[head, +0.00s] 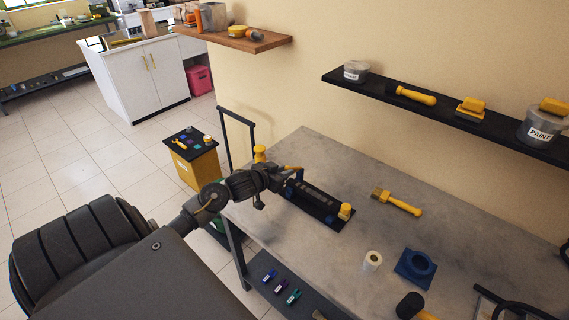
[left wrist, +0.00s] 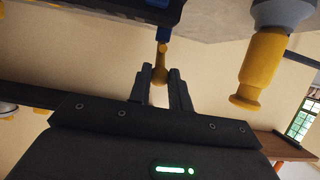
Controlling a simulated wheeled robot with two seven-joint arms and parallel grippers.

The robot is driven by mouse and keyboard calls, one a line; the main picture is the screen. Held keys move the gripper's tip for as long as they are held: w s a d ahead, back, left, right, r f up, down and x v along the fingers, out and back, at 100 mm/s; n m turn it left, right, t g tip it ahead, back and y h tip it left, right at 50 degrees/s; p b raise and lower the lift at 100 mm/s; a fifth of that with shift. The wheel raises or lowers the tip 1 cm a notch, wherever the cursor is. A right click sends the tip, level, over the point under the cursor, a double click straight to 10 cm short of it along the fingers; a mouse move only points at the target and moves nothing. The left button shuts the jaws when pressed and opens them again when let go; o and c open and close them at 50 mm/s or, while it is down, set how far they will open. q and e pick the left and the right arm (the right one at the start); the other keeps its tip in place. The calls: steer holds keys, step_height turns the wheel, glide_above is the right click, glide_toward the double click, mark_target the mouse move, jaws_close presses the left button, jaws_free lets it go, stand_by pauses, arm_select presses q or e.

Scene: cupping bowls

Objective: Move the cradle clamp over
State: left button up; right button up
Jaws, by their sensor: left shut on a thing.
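The cradle (head: 318,203) is a long black base with a grey bar in it, lying on the grey table near its left end. Blue posts stand on the base, with a yellow knob (head: 345,211) at its right end. The clamp's yellow-orange arm (head: 294,168) is at the left end, beside a blue post. My left gripper (head: 281,174) is shut on this arm. In the left wrist view, the clamp arm (left wrist: 160,67) runs between the fingers and meets a blue part. The fingers partly hide it. My right gripper is not in view.
A black wall shelf (head: 445,108) hangs above. Bare table lies right of the cradle.

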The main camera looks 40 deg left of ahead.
arm_select(q)
steer(key=shift+s+f, duration=0.1)
steer(key=shift+f, duration=0.15)
steer(key=shift+s+f+b, duration=0.25)
steer(key=shift+f+b, duration=0.05)
steer(key=shift+f, duration=0.25)
steer(key=shift+s+f+b, duration=0.2)
steer(key=shift+f+b, duration=0.05)
steer(key=shift+f, duration=0.25)
steer(key=shift+s+f, duration=0.15)
steer(key=shift+f, duration=0.2)
steer(key=o, duration=0.8)
steer(key=shift+o, duration=0.2)
steer(key=shift+r, duration=0.1)
